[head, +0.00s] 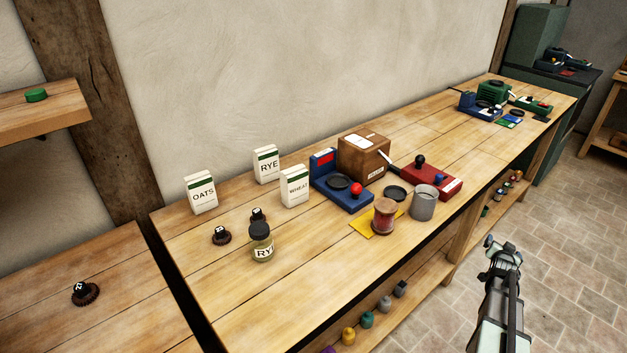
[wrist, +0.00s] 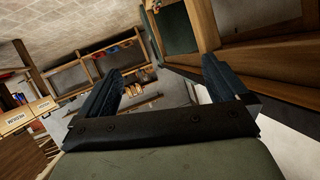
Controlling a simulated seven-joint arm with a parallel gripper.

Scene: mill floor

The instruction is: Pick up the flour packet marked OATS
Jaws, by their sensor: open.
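The flour packet marked OATS (head: 202,193) is white with a green top band. It stands upright near the far left end of the long wooden bench (head: 300,285), by the wall. Packets marked RYE (head: 266,164) and WHEAT (head: 294,186) stand to its right. My gripper (head: 497,244) is at the lower right in the head view, over the floor beyond the bench's front edge, far from the packets. In the wrist view my gripper (wrist: 160,85) has its two fingers apart with nothing between them. No packet shows in the wrist view.
A RYE jar (head: 262,243) and small dark knobbed weights (head: 221,236) stand in front of the packets. A blue scale (head: 342,183), brown box (head: 363,158), red device (head: 431,181), spool (head: 383,217) and grey cup (head: 423,203) crowd the bench middle. The bench's front left is clear.

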